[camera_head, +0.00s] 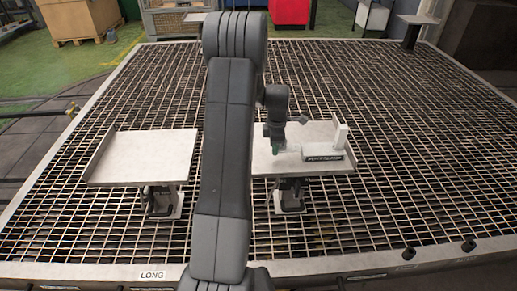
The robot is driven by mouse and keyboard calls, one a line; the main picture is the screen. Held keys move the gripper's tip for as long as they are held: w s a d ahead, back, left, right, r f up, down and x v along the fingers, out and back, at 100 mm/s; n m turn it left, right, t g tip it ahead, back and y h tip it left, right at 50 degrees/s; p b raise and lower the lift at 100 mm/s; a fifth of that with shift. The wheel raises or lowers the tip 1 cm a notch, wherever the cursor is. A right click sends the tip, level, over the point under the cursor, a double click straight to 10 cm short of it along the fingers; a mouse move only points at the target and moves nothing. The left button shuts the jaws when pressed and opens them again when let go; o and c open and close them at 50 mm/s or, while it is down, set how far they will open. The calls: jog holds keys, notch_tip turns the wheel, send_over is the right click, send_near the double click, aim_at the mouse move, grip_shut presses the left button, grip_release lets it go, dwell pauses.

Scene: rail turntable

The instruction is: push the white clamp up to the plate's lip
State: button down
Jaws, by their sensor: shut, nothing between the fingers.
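The white clamp (321,149) stands on the right-hand plate (285,166). It has a low body with dark lettering on its front and a taller upright block at its right end. The clamp lies toward the plate's right side. My gripper (278,149) is shut and empty, low over the same plate, left of the clamp. A narrow gap seems to lie between them, but contact is hard to judge.
A second pale plate (145,158) on a stand is at left, with a raised lip along its left edge. Both stand over a wide metal grating (400,120). The right plate is bare in front of the clamp.

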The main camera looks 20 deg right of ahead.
jog(key=shift+s+d, duration=0.1)
jog(key=shift+d, duration=0.25)
jog(key=shift+a, duration=0.15)
jog(key=a, duration=0.2)
jog(key=w+a, duration=0.1)
jog(key=shift+a, duration=0.35)
notch_tip(320, 180, up, 10)
